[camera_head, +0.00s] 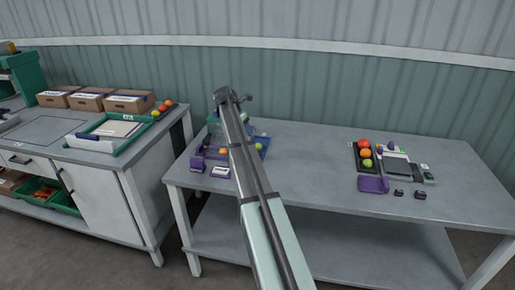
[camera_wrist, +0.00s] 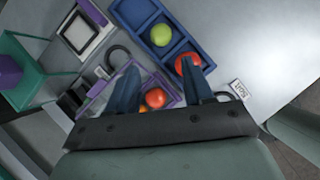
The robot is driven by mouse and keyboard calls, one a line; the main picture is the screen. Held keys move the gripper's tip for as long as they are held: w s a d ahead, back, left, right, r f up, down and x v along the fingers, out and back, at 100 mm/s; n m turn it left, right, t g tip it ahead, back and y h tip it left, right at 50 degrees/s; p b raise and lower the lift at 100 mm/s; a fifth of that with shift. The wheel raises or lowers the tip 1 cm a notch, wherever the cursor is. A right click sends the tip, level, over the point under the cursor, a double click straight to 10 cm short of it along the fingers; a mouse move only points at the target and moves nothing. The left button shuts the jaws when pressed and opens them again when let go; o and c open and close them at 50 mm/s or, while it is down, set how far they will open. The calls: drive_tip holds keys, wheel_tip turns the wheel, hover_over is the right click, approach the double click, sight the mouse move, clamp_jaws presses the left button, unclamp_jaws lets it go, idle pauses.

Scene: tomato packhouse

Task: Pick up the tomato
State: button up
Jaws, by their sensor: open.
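In the wrist view my gripper (camera_wrist: 158,66) is open, its two dark fingers apart with nothing held. An orange-red tomato (camera_wrist: 156,98) shows between the fingers, in or behind a purple-edged clear holder, with a more orange one (camera_wrist: 142,110) partly hidden beside it. A red tomato (camera_wrist: 188,61) lies in a blue compartment tray (camera_wrist: 199,50), partly covered by the right finger. A green tomato (camera_wrist: 161,35) lies in another compartment. In the head view my gripper (camera_head: 232,97) is above the table, and an orange tomato (camera_head: 223,151) shows left of my arm. Which tomato is meant cannot be told.
On the table (camera_head: 310,165), a dark tray at right holds tomatoes (camera_head: 364,153), beside a scale (camera_head: 397,167) and purple bin (camera_head: 373,184). The table's middle is clear. The left bench holds boxes (camera_head: 128,101), a green tray (camera_head: 88,143) and tomatoes (camera_head: 162,107).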

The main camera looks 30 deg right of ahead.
approach(257, 144)
drive_tip(key=x, duration=0.4)
drive_tip(key=shift+w+a+f, duration=0.2)
drive_tip(key=shift+w+f, duration=0.05)
drive_tip(key=shift+d+x, duration=0.25)
drive_tip(key=shift+x, duration=2.4)
drive_tip(key=shift+r, duration=0.2)
drive_tip(key=shift+c, duration=0.2)
drive_tip(key=c, duration=0.3)
drive_tip(key=shift+c, duration=0.2)
wheel_tip(257, 144, up, 10)
drive_tip(key=w+a+f+n, duration=0.1)
drive_tip(key=w+a, duration=0.2)
drive_tip(key=a, duration=0.7)
drive_tip(key=w+a+n+t, duration=0.1)
drive_tip(key=w+a, duration=0.3)
drive_tip(key=a, duration=0.5)
drive_tip(key=shift+w+a+f+n+t+y, duration=0.3)
drive_tip(key=shift+a+f+n, duration=0.1)
drive_tip(key=shift+n, duration=0.3)
